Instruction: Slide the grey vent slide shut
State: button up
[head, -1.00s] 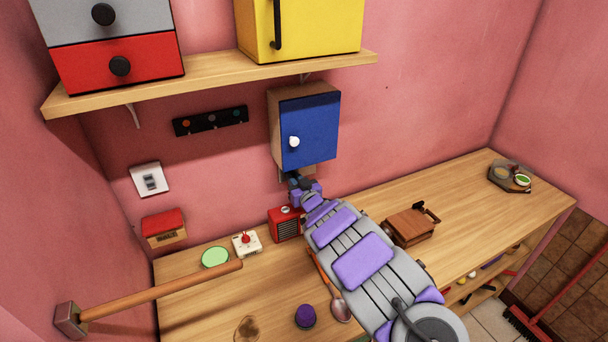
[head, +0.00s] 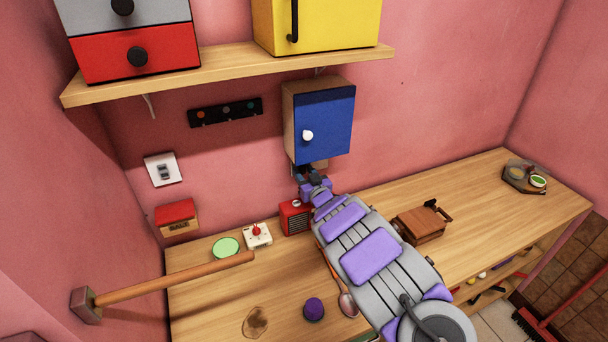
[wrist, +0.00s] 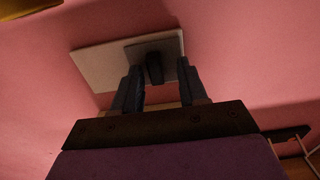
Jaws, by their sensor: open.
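The vent shows in the wrist view as a pale plate (wrist: 98,66) on the pink wall. Its grey slide (wrist: 171,46) covers the plate's right part in that view, leaving the left part bare. A dark knob (wrist: 154,68) stands out from the slide. My gripper (wrist: 159,74) is open, with one finger on each side of the knob; I cannot tell whether either finger touches it. In the head view my gripper (head: 308,177) is just below the blue cabinet, where only a bit of the vent plate (head: 321,164) shows; the slide is hidden there.
The blue cabinet (head: 325,122) hangs right above my gripper. A red radio (head: 295,217) stands on the counter just below it. A white box with a red knob (head: 257,236) and a brown case (head: 421,224) flank my arm.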

jog(key=p+v, duration=0.3)
jog(key=v, duration=1.4)
dwell(0.4)
jog(key=s+d+r+m+g+h, duration=0.2)
jog(key=d+r+m+g+h, duration=0.15)
jog(key=d+h, duration=0.45)
jog(key=s+d+r+m+g+h, duration=0.1)
jog(key=s+d+r+m+g, duration=0.2)
jog(key=s, duration=0.5)
jog(key=s+a+r+n+g+y, duration=0.1)
jog(key=s+a+r+g, duration=0.1)
jog(key=s, duration=1)
jog(key=s+a+r+n+g+y, duration=0.1)
jog(key=s+a+g, duration=0.3)
jog(key=s, duration=0.8)
jog(key=s+a+r+n+g+y, duration=0.1)
jog(key=s+a+r+g, duration=0.2)
jog(key=s, duration=1)
jog(key=g, duration=0.3)
jog(key=shift+a, duration=0.4)
